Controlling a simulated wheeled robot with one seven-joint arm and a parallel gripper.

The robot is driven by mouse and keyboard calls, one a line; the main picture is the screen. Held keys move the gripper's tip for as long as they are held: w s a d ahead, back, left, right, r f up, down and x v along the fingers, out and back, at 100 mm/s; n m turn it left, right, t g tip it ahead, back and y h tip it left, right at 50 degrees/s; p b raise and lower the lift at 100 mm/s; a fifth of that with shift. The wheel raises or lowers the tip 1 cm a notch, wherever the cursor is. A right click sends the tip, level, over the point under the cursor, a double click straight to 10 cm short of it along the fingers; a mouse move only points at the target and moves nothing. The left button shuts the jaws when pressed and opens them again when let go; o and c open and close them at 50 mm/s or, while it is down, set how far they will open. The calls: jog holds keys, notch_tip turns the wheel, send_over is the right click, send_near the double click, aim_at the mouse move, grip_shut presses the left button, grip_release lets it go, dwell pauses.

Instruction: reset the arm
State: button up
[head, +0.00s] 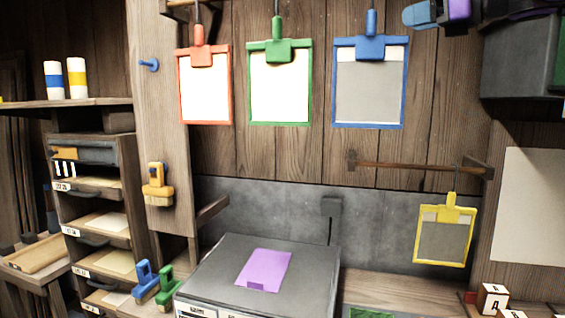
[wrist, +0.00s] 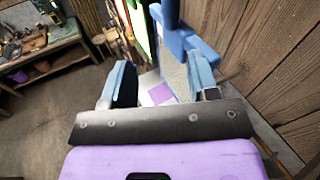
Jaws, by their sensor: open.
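My gripper (head: 422,14) is at the top right of the head view, with blue fingers, just right of the blue frame's clip. In the wrist view my gripper (wrist: 160,88) has its two blue fingers spread apart, with nothing gripped between them. The blue frame (head: 370,82) hangs by its blue clip on the plank wall. Its blue clip (wrist: 183,38) shows close beyond the fingers in the wrist view; I cannot tell the exact gap. A red frame (head: 204,90) and a green frame (head: 280,92) hang to its left.
A yellow frame (head: 443,238) hangs lower right below a wooden bar (head: 420,168). A purple sheet (head: 265,270) lies on a grey box (head: 225,270). A dark box (head: 520,60) is at the upper right. Shelves with drawers (head: 95,205) stand left.

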jog(key=s+a+f+n+g+h, duration=0.35)
jog(key=s+f+n, duration=0.45)
jog(key=f, duration=0.4)
jog(key=s+d+f+n+g+h, duration=0.1)
jog(key=s+f+n+h, duration=0.3)
jog(key=s+f+n, duration=0.4)
jog(key=s+d+f+n+g+h, duration=0.2)
jog(key=s+f+n, duration=0.7)
jog(key=f, duration=0.6)
jog(key=s+d+h, duration=0.1)
jog(key=s+h, duration=0.1)
jog(key=shift+s+f+n, duration=0.3)
jog(key=shift+s+f, duration=0.05)
jog(key=shift+f, duration=0.05)
